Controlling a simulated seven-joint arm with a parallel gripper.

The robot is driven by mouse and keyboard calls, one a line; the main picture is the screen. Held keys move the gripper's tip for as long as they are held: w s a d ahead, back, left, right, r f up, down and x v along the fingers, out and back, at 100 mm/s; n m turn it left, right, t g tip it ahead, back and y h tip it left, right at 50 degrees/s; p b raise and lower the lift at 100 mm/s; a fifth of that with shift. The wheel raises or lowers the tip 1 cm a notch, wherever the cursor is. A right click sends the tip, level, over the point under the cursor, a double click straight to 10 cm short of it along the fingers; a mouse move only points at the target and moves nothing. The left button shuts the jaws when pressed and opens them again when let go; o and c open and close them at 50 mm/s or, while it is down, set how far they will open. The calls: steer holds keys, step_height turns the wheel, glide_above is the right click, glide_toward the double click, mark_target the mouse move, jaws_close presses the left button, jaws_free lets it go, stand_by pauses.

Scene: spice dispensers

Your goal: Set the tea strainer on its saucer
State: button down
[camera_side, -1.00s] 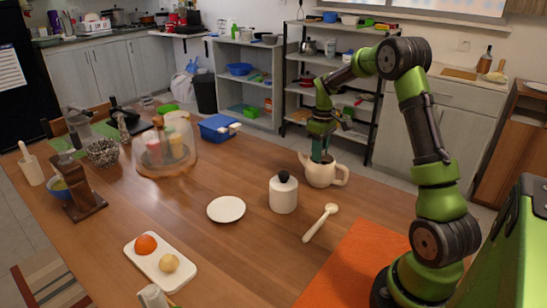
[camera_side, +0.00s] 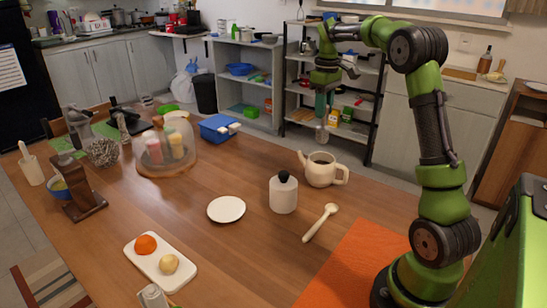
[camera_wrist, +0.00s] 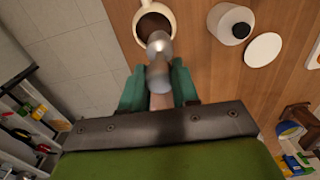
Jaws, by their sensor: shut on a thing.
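My gripper (camera_side: 323,98) is shut on the tea strainer (camera_side: 322,133), a small metallic piece that hangs below the fingers. It hangs in the air above the teapot (camera_side: 316,178), a cream pot with an open, dark top. In the wrist view, the strainer (camera_wrist: 158,47) shows between the green fingertips (camera_wrist: 158,82), partly over the teapot's mouth (camera_wrist: 155,26). The saucer (camera_side: 226,209), a flat white disc, lies empty on the table to the left. It also shows in the wrist view (camera_wrist: 263,50).
A white jar with a black knob (camera_side: 284,196) stands between saucer and teapot. A cream spoon (camera_side: 320,223) lies right of the jar. A white tray (camera_side: 151,265) with orange and yellowish round items lies front left. A glass dome (camera_side: 166,150) stands farther back. The table around the saucer is clear.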

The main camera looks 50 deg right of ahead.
steer(key=s+a+n, duration=0.3)
steer(key=a+n, duration=0.7)
steer(key=a, duration=1.8)
step_height(320, 180, down, 8)
steer(key=r, duration=0.1)
steer(key=w+f, duration=0.3)
steer(key=w, duration=0.5)
steer(key=w+f, duration=0.3)
steer(key=w, duration=0.5)
steer(key=shift+a+f, duration=0.15)
steer(key=shift+a, duration=0.1)
steer(key=shift+w, duration=0.1)
steer(key=shift+f, duration=0.2)
steer(key=c, duration=0.8)
jaws_free()
steer(key=shift+c, duration=0.2)
